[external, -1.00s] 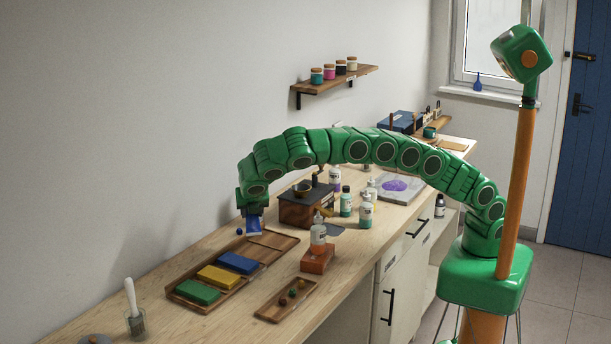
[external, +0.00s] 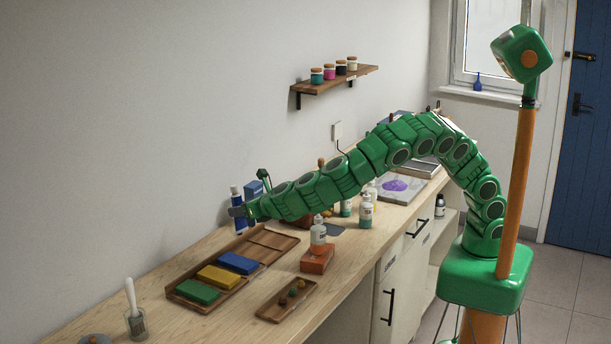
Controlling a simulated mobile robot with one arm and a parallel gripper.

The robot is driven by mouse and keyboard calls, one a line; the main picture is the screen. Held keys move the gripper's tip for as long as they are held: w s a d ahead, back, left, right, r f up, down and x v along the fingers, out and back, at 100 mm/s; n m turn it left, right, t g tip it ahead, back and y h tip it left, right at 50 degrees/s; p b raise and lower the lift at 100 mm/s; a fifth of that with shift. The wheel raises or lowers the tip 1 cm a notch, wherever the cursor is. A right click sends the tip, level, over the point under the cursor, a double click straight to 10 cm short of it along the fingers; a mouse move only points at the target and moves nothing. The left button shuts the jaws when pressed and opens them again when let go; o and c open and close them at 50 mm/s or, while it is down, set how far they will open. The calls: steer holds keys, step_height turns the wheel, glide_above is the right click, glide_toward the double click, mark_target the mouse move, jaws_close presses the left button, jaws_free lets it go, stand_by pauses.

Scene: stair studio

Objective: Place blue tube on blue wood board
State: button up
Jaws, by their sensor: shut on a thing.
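The blue tube (external: 239,222), blue with a paler band, is upright at the far side of the workbench. My gripper (external: 238,211) comes at it from the right, nearly level, and is shut on it around its middle. Whether the tube's lower end touches the bench is too small to tell. The blue wood board (external: 238,263) lies in a wooden tray (external: 210,306), in front of and below the tube. The tube is apart from the board.
Yellow (external: 218,277) and green (external: 197,292) boards share the tray. A jar with a brush (external: 135,322) is at front left.

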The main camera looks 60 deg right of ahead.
steer(key=a+n+t+y, duration=0.1)
steer(key=n+y, duration=0.2)
glide_above(242, 261)
steer(key=shift+t, duration=0.4)
steer(key=shift+a+f, duration=0.1)
steer(key=shift+f, duration=3.85)
steer(key=shift+f, duration=0.1)
steer(key=o, duration=1.2)
steer(key=shift+c, duration=0.2)
steer(key=v, duration=1.2)
steer(key=shift+s, duration=0.1)
